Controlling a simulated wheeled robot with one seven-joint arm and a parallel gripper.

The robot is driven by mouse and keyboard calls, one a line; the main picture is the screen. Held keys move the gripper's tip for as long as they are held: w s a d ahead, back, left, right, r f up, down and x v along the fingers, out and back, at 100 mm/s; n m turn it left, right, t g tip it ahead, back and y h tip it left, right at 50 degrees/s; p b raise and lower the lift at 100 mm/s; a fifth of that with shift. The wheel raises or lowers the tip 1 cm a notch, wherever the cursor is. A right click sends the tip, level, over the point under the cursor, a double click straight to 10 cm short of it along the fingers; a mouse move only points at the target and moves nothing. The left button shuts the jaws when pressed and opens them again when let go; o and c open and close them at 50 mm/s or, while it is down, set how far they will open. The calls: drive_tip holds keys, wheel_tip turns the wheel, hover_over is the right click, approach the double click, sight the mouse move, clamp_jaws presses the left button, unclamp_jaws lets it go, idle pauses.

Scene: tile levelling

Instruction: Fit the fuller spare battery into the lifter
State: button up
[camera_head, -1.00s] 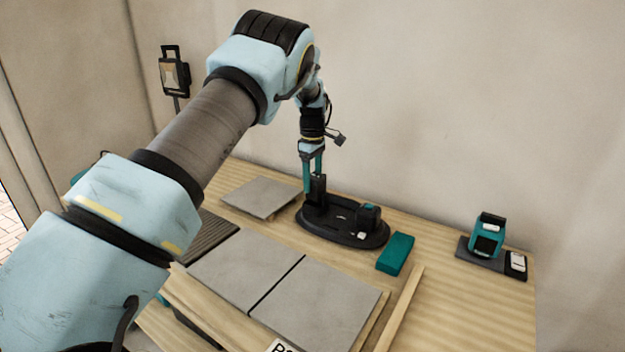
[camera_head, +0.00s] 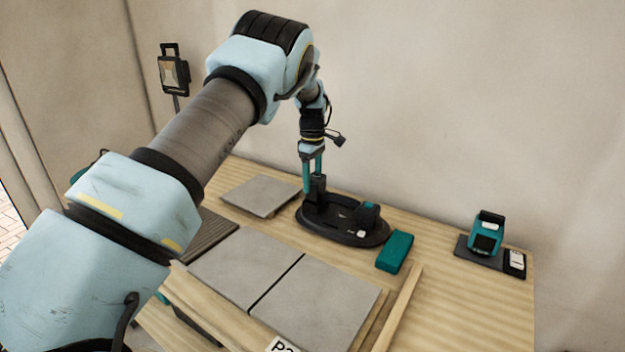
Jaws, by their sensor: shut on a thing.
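A black oval device (camera_head: 338,228), which looks like the lifter, lies on the table near the wall. A dark block with a teal top (camera_head: 367,215) stands on its right end, with a small white part in front. My gripper (camera_head: 314,184) points down over the left end, its teal fingers shut on a dark upright piece (camera_head: 318,190). This may be a battery; the view is too small to tell, or to show how it sits in the device. A teal block (camera_head: 395,252) lies right of the device. No battery charge reading is legible.
A teal unit with a dark screen (camera_head: 487,235) stands on a dark pad at the right, beside a small black-and-white item (camera_head: 515,262). Grey tiles (camera_head: 318,300) lie in front, with another tile (camera_head: 260,196) at the back left. A wooden strip (camera_head: 402,308) lies right of the tiles.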

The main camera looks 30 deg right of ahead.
drive_tip(key=shift+f+b, duration=0.65)
drive_tip(key=shift+f, duration=1.1)
idle(1.8)
drive_tip(key=o, duration=1.5)
drive_tip(key=shift+c, duration=0.2)
drive_tip(key=shift+r, duration=0.1)
